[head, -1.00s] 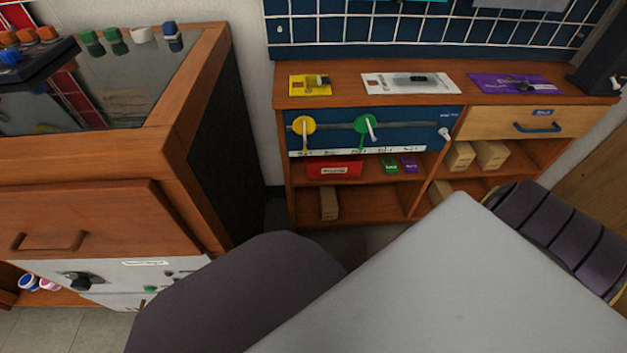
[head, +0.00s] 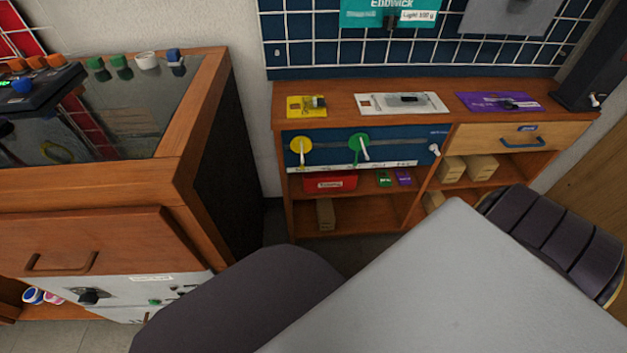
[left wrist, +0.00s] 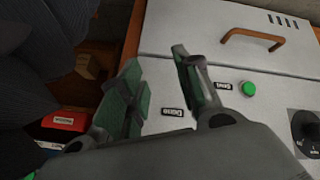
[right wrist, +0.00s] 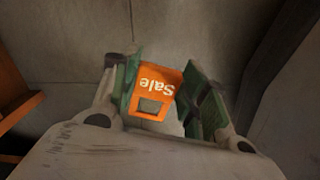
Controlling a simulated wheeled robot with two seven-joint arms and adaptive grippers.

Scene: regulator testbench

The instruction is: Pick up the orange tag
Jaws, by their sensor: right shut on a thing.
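The orange tag (right wrist: 160,84) shows in the right wrist view, with the word "Sale" upside down and a small grey window in it. It sits between the green-padded fingers of my right gripper (right wrist: 168,78), which is shut on it. A grey floor-like surface shows behind the tag. My left gripper (left wrist: 155,74) is open and empty in the left wrist view, in front of a pale panel with a green button (left wrist: 248,88). Neither gripper nor the tag can be made out in the head view.
A wooden bench (head: 190,165) with a glass top stands at left in the head view. A low shelf unit (head: 290,205) against the wall holds yellow (head: 307,106), white (head: 400,104) and purple (head: 500,102) cards on top. A red box (head: 330,181) sits inside it.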

